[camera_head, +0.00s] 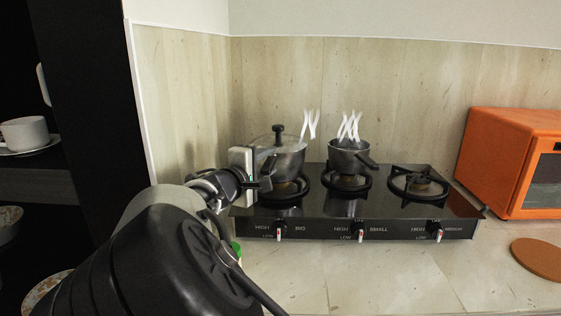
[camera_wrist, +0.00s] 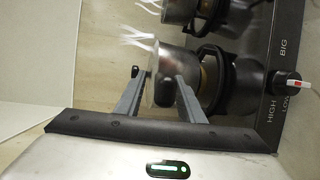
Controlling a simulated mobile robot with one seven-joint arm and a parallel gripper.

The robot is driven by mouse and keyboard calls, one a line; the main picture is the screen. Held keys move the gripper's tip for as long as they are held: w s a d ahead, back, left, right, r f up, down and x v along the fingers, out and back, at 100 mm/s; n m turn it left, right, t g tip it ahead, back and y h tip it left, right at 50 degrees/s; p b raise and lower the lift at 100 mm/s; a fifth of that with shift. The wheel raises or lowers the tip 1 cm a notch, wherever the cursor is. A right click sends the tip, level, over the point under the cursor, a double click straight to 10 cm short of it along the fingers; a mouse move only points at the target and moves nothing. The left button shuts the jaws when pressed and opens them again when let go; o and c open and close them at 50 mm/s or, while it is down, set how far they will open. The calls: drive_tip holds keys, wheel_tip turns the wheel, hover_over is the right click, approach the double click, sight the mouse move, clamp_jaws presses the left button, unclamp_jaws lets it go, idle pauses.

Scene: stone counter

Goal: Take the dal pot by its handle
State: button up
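A steel pot with a lid and black knob (camera_head: 285,158) stands on the left burner. A smaller steel saucepan (camera_head: 348,158) stands on the middle burner, its dark handle (camera_head: 366,160) pointing toward the front right. I cannot tell from looks alone which is the dal pot. My gripper (camera_head: 259,168) is at the left side of the lidded pot. In the wrist view my gripper (camera_wrist: 163,82) is open, its fingers spread either side of the lidded pot's near part (camera_wrist: 163,80). I cannot tell whether they touch it.
White steam rises above both pots. The black stove (camera_head: 400,208) has a free right burner (camera_head: 418,182) and knobs along its front. An orange oven (camera_head: 490,160) and a brown round mat (camera_head: 540,257) are at the right. A dark shelf with a white cup (camera_head: 25,134) stands left.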

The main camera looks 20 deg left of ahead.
drive_tip(key=shift+s, duration=0.15)
clamp_jaws()
drive_tip(key=shift+r, duration=0.3)
drive_tip(key=shift+r, duration=0.1)
